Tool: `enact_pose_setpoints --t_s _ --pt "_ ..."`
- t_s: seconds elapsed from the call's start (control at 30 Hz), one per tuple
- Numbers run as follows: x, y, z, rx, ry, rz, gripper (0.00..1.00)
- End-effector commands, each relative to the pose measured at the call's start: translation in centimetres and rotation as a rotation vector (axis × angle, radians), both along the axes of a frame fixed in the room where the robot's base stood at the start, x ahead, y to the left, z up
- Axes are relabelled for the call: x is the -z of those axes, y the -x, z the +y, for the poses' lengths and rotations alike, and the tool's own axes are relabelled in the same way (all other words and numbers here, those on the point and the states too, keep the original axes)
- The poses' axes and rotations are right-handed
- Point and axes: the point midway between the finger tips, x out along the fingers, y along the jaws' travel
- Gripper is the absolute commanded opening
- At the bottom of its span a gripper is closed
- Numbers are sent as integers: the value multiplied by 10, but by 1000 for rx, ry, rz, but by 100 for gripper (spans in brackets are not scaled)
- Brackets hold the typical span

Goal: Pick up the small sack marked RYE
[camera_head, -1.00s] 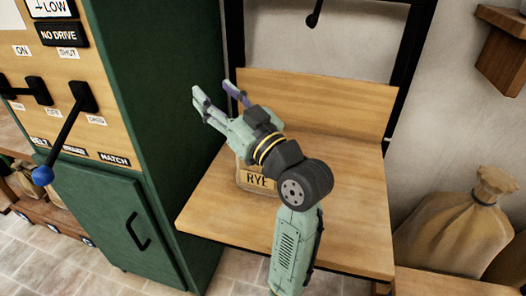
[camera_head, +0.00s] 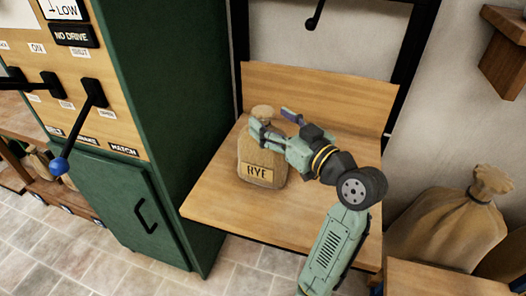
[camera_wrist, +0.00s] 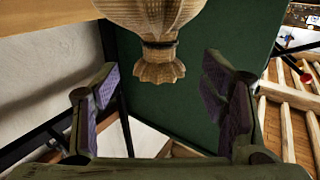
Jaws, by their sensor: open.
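The small tan sack (camera_head: 262,160) stands upright on the wooden shelf (camera_head: 215,196), and its front label reads RYE. My gripper (camera_head: 273,121) is open and empty, with its fingers beside the tied neck, at the sack's upper right in the head view. In the wrist view the sack (camera_wrist: 152,14) appears upside down, its frilled top pointing between the two spread purple-padded fingers (camera_wrist: 160,82). I cannot tell whether a finger touches the sack. The near finger covers part of the sack's top in the head view.
A green cabinet (camera_head: 165,110) with levers stands close on the left. A wooden backboard (camera_head: 340,100) rises behind the shelf. A large tied sack (camera_head: 445,230) stands at the right. The shelf's right half has bare room below my arm.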

Motion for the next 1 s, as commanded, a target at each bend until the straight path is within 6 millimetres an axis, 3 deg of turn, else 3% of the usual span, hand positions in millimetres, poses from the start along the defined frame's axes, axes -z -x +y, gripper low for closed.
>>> enact_pose_setpoints --t_s 0.23,0.53,1.0 --pt "-1 -28 21 -2 -1 2 66" --pt "1 -31 24 0 -1 1 65" --pt "1 -31 24 0 0 0 34"
